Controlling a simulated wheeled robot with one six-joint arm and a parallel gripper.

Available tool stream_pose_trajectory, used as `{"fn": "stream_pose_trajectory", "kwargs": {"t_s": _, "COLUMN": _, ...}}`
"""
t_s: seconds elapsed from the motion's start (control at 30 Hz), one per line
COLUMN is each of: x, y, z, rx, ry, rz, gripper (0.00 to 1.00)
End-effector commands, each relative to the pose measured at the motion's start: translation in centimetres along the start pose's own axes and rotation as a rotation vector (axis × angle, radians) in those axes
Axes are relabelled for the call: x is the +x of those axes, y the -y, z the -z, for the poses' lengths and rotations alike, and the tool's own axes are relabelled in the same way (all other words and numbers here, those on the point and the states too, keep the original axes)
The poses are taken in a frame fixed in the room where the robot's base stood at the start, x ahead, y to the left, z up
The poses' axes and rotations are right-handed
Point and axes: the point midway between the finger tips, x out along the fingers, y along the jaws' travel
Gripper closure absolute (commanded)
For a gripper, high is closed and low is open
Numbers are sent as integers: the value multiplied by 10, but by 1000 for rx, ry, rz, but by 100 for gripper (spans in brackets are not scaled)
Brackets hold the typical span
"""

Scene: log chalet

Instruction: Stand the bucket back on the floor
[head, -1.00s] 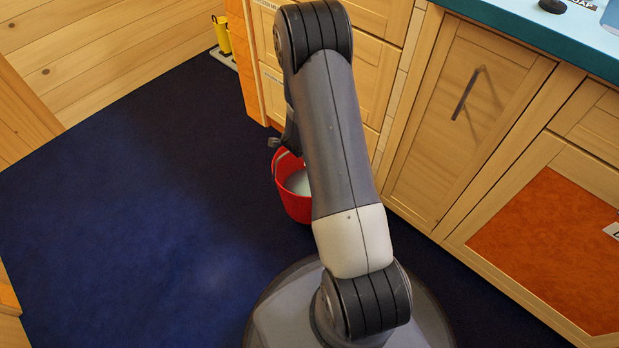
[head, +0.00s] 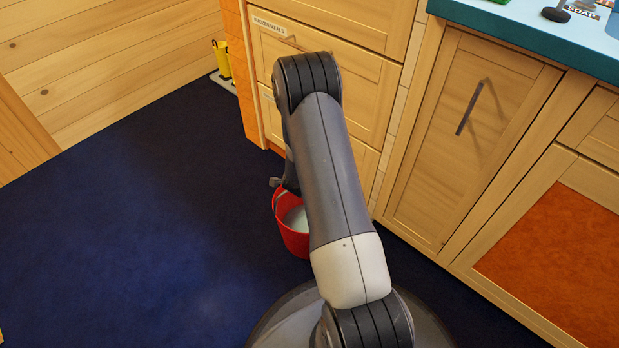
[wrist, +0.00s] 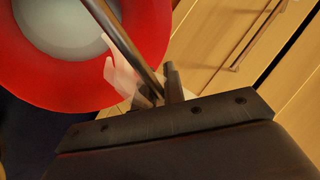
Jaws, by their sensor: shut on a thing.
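The red bucket (head: 290,240) hangs or stands upright just beyond my arm, in front of the drawers; my forearm hides its right part. Its inside looks pale grey. I cannot tell whether its base touches the floor (head: 140,230). In the wrist view the bucket's red rim (wrist: 150,30) fills the upper left, around a pale interior. A dark bar, apparently the handle (wrist: 118,38), runs down to my gripper (wrist: 160,92), which is shut on it. In the head view, my gripper is mostly hidden behind my arm above the bucket.
Wooden drawers (head: 340,95) and a cabinet door (head: 470,130) stand close on the right, under a teal worktop (head: 530,35). A yellow object (head: 222,60) stands by the plank wall at the back. The dark blue floor on the left is clear.

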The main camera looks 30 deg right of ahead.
Motion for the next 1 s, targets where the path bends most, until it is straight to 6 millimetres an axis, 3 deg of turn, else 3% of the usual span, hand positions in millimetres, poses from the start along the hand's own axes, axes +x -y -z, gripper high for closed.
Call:
{"fn": "stream_pose_trajectory", "kwargs": {"t_s": 0.13, "x": -1, "y": 5, "z": 2, "rx": 1, "ry": -5, "rz": 9, "gripper": 100}}
{"fn": "stream_pose_trajectory", "kwargs": {"t_s": 0.17, "x": 0, "y": -1, "z": 0, "rx": 0, "ry": 0, "rz": -2, "gripper": 88}}
{"fn": "stream_pose_trajectory", "kwargs": {"t_s": 0.4, "x": 0, "y": -1, "z": 0, "rx": 0, "ry": 0, "rz": -2, "gripper": 68}}
{"fn": "stream_pose_trajectory", "kwargs": {"t_s": 0.73, "x": -6, "y": 1, "z": 0, "rx": -1, "ry": 0, "rz": -1, "gripper": 68}}
{"fn": "stream_pose_trajectory", "kwargs": {"t_s": 1.0, "x": -57, "y": 2, "z": 1, "rx": -3, "ry": 1, "rz": -1, "gripper": 68}}
